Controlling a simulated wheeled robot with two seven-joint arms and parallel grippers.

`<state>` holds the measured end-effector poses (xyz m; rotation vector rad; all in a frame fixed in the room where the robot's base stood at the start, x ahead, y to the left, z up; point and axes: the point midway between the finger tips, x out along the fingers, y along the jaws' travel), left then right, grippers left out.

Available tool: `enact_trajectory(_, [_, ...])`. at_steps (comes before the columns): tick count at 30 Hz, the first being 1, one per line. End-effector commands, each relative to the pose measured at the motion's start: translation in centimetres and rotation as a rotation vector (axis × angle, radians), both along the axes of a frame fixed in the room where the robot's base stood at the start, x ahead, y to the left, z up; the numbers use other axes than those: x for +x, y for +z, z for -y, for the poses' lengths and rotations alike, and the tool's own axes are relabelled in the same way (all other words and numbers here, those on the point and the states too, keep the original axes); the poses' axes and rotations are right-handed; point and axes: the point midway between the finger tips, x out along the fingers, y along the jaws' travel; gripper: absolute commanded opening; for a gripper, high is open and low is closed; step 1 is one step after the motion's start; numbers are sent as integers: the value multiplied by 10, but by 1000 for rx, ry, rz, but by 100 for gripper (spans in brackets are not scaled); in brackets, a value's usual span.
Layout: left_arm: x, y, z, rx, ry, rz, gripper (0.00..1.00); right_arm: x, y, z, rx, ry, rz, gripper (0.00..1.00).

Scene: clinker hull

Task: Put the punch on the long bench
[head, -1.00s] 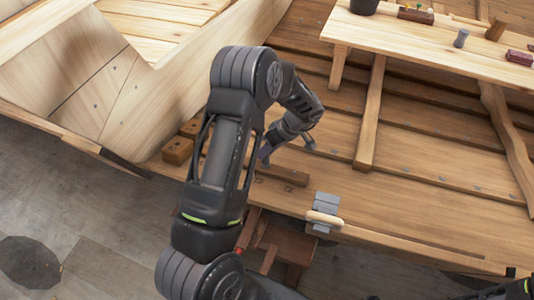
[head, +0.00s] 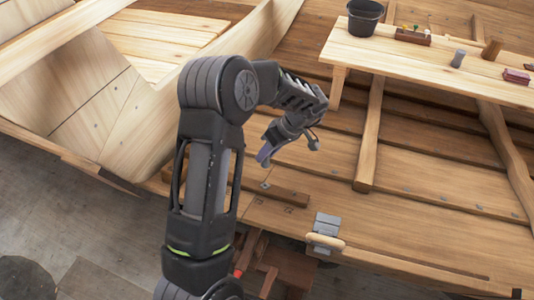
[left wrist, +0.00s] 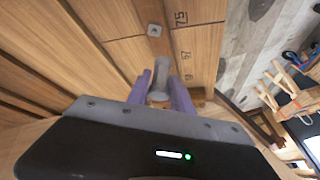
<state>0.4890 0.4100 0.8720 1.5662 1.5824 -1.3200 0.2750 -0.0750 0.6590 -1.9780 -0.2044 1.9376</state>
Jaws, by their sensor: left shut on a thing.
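My left gripper (head: 266,154) is raised above the hull planks, left of the long bench (head: 395,62) and apart from it. In the left wrist view the purple fingers (left wrist: 161,98) are shut on a grey, rounded piece, which I take to be the punch (left wrist: 160,76). In the head view the punch is too small or hidden behind the fingers to make out. The long bench is pale wood and stands at the upper right on wooden legs. My right gripper is not in view.
On the bench stand a dark bucket (head: 364,18), a reddish-brown tray (head: 412,38) with small items, a grey cylinder (head: 458,58), a brown wooden piece (head: 491,50) and a red box (head: 516,76). Bare bench top lies in front. A grey clamp-like block (head: 326,229) sits at the plank edge.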

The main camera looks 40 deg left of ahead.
Motion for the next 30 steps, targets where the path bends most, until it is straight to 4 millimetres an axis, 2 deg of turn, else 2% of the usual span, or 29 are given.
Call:
enact_trajectory(7, [1, 1, 3, 0, -17, 1, 0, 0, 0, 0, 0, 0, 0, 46])
enact_trajectory(11, [10, 8, 24, 0, -145, 3, 0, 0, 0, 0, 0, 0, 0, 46])
enact_trajectory(14, [22, 18, 56, -1, -344, 4, 0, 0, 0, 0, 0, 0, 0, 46])
enact_trajectory(18, [35, 39, 117, 1, -718, 6, 0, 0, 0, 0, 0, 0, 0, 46])
enact_trajectory(21, [40, 54, 159, 2, -976, 6, 0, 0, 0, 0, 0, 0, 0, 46])
enact_trajectory(24, [39, 65, 191, 3, -1169, 4, 0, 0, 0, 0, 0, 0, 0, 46])
enact_trajectory(27, [38, 71, 208, 1, -1276, 2, 0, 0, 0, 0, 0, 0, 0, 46])
enact_trajectory(30, [38, 72, 213, 1, -1306, 1, 0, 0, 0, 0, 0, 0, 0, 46])
